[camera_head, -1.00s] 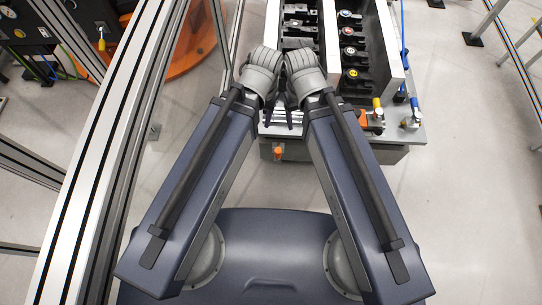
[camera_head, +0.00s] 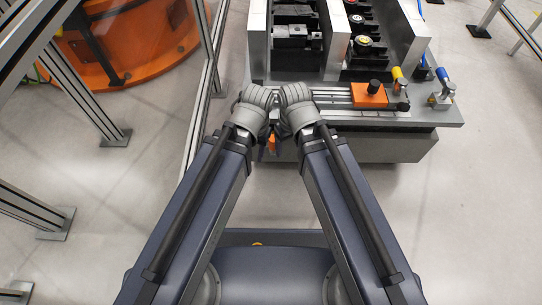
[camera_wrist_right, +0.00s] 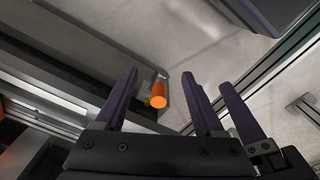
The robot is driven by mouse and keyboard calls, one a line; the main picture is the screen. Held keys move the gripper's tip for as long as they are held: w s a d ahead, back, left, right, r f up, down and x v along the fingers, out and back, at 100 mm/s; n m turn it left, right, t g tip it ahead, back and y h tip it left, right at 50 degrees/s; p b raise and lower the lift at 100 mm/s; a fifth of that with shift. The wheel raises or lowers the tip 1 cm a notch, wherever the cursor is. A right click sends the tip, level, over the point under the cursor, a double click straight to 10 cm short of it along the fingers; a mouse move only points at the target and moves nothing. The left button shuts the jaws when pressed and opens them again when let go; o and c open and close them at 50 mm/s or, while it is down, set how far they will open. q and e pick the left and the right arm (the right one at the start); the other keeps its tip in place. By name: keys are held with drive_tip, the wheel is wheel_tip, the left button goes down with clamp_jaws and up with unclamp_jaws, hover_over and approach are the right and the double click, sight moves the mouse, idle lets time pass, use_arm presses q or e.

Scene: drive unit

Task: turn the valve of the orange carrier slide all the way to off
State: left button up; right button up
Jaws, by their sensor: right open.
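The orange carrier slide (camera_head: 370,95) sits on a metal rail along the fixture's near edge. A yellow-handled valve (camera_head: 398,74) and a blue-handled valve (camera_head: 441,75) stand right of it. An orange knob (camera_head: 272,144) at the fixture's near side is partly covered by my wrists. In the right wrist view, an orange cylindrical knob (camera_wrist_right: 160,94) with a brass-coloured fitting appears between the fingers of my right gripper (camera_wrist_right: 160,76), which is open and empty. My left gripper's wrist (camera_head: 255,108) is beside the right one; its fingers are mostly hidden.
The grey fixture plate (camera_head: 440,113) carries tall walls and dark blocks behind the rail. An aluminium frame post (camera_head: 205,100) stands close on the left. An orange round base (camera_head: 125,45) is beyond it.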

sight(271, 142)
use_arm(q)
wheel_tip(271, 142, down, 6)
drive_tip(key=b, duration=0.3)
drive_tip(key=shift+b, duration=0.4)
use_arm(e)
drive_tip(key=w+a+f+n+t+y, duration=0.2)
drive_tip(key=w+a+f+n+y, duration=0.1)
drive_tip(key=w, duration=0.4)
drive_tip(key=shift+a+f+n+t, duration=0.15)
drive_tip(key=shift+f+n+t, duration=0.15)
drive_tip(key=shift+f, duration=0.35)
use_arm(q)
drive_tip(key=shift+f, duration=0.1)
use_arm(e)
drive_tip(key=shift+f, duration=0.15)
drive_tip(key=b+x, duration=0.7)
drive_tip(key=shift+w+a+f, duration=0.1)
drive_tip(key=shift+a+f, duration=0.05)
drive_tip(key=shift+f, duration=0.1)
use_arm(q)
wheel_tip(271, 142, down, 7)
use_arm(e)
clamp_jaws()
